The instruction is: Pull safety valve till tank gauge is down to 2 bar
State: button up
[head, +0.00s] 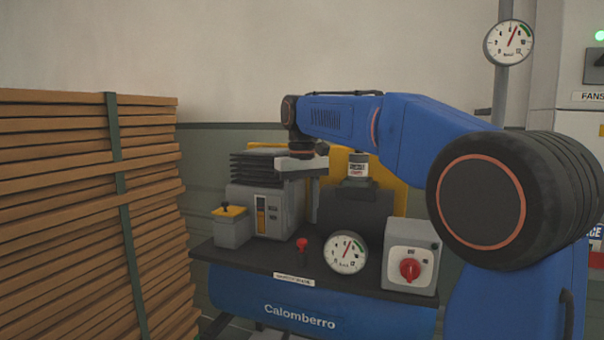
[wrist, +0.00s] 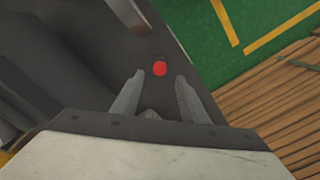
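The red safety valve knob (head: 302,245) stands on a thin stem at the front edge of the compressor's dark top plate. It also shows in the wrist view (wrist: 160,68), just beyond the fingertips and roughly centred between them. My gripper (wrist: 160,82) is open and empty, with its two grey fingers apart. In the head view my gripper (head: 312,214) points down above the plate, behind and above the knob. The tank gauge (head: 345,252) is right of the knob; its needle points up and slightly right, the exact value too small to read. The blue tank (head: 300,315) lies below.
A switch box (head: 410,262) with a red rotary knob stands right of the gauge. A grey motor unit (head: 262,210) and small box (head: 231,229) stand left. Strapped wooden boards (head: 60,220) are stacked at left. Another gauge (head: 508,43) hangs upper right.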

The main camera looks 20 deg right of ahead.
notch_tip(320, 180, up, 13)
dwell(0.4)
jog(key=shift+s, duration=0.1)
jog(key=m+t, duration=0.1)
jog(key=t, duration=0.1)
send_near(348, 236)
jog(key=s+a+f, duration=0.3)
jog(key=s+f, duration=0.2)
jog(key=f, duration=0.2)
jog(key=s+d+f+t, duration=0.1)
jog(key=s+f, duration=0.7)
jog(key=f, duration=0.3)
jog(key=s+d+f+t, duration=0.1)
jog(key=s+f, duration=0.7)
jog(key=f, duration=0.4)
jog(key=shift+d+m+t, duration=0.35)
jog(key=shift+m+t, duration=0.05)
jog(key=shift+s, duration=0.15)
